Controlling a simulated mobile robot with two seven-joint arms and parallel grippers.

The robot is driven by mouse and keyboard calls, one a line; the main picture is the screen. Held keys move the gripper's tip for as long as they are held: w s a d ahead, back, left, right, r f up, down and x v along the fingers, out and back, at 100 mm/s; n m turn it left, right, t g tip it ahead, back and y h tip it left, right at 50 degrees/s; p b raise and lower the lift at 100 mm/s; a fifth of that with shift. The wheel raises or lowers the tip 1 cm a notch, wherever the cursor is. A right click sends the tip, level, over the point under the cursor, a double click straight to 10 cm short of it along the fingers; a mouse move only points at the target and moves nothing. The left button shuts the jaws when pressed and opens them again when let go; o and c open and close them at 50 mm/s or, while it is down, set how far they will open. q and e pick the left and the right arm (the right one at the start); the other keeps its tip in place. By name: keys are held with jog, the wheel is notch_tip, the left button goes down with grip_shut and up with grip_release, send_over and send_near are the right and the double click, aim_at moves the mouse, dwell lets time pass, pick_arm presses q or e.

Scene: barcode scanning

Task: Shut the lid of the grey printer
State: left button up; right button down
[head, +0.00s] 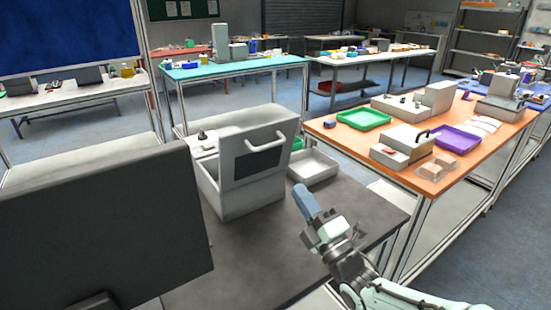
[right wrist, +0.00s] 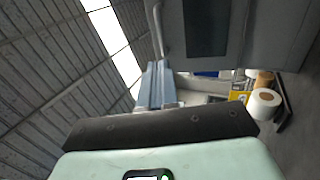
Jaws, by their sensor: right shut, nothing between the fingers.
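The grey printer (head: 222,199) stands on the dark grey table, its lid (head: 238,160) raised upright. The lid has a dark window and a light handle (head: 283,146) on its right side. The lid (right wrist: 248,30) also fills the upper right of the right wrist view, with the handle (right wrist: 158,30) along its left edge. My right gripper (head: 301,190) is shut and empty, in front of and to the right of the lid, apparently apart from it. Its fingers (right wrist: 155,75) show beside the handle in the wrist view. My left gripper is out of view.
A dark monitor (head: 100,230) covers the lower left. A white tray (head: 313,167) lies behind the printer to the right. A white roll (right wrist: 264,103) shows in the wrist view. An orange table (head: 350,138) with trays and devices stands at right. The front tabletop (head: 255,255) is clear.

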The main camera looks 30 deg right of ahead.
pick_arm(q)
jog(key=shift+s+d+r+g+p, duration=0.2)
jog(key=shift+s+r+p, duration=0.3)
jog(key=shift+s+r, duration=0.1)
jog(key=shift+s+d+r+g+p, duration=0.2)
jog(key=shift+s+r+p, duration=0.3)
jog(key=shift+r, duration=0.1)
pick_arm(e)
jog(key=x, duration=1.1)
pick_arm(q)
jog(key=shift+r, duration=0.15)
pick_arm(e)
jog(key=shift+w+r, duration=0.1)
jog(key=shift+w, duration=0.05)
